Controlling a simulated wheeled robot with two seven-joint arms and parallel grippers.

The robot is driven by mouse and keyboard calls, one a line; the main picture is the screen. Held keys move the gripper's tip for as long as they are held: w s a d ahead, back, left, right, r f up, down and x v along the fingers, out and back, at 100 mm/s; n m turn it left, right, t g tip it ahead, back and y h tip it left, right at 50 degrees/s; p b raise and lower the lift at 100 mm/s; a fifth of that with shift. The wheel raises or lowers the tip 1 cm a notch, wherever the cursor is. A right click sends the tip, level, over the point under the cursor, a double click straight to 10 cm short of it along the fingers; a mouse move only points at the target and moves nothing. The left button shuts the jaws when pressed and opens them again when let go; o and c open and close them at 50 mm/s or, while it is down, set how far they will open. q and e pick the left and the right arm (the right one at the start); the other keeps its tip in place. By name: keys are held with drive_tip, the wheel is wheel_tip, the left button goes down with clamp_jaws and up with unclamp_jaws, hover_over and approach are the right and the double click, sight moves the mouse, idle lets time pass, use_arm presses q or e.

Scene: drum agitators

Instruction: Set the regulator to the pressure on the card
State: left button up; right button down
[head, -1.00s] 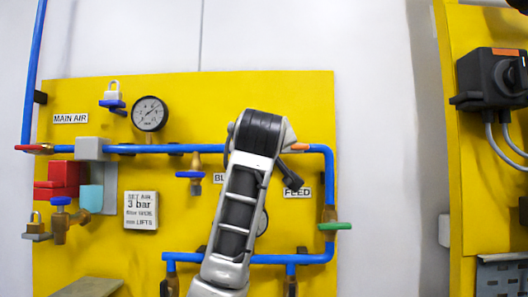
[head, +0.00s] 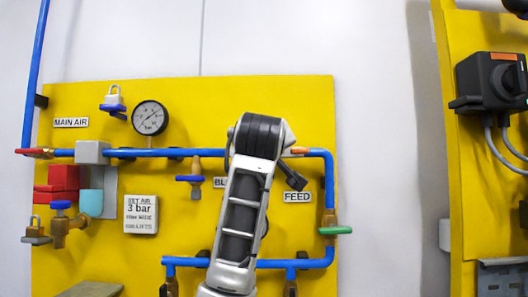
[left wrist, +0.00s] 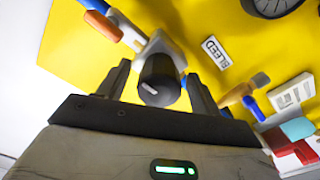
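The card (head: 141,214) hangs on the yellow panel left of my arm and reads "SET AIR 3 bar", with smaller print below. In the left wrist view, a black round knob (left wrist: 158,78) with a white mark sits on a grey body (left wrist: 160,45), apparently the regulator. My left gripper (left wrist: 158,88) is open, with one finger on each side of the knob; narrow gaps seem to show. My right gripper is not in view.
Blue pipe (head: 130,153) runs across the panel (head: 230,95). A blue-handled valve (head: 190,179), a green-handled valve (head: 335,230), a padlock (head: 113,96) and red blocks (head: 63,180) are around. A BLEED label (left wrist: 215,52) shows in the wrist view. A black switch (head: 492,82) is at right.

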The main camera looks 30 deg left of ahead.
use_arm(q)
drive_tip(key=shift+s+d, duration=0.15)
drive_tip(key=b+v, duration=0.4)
drive_tip(key=v, duration=1.1)
drive_tip(key=shift+s+d+b, duration=0.2)
drive_tip(key=shift+b, duration=0.15)
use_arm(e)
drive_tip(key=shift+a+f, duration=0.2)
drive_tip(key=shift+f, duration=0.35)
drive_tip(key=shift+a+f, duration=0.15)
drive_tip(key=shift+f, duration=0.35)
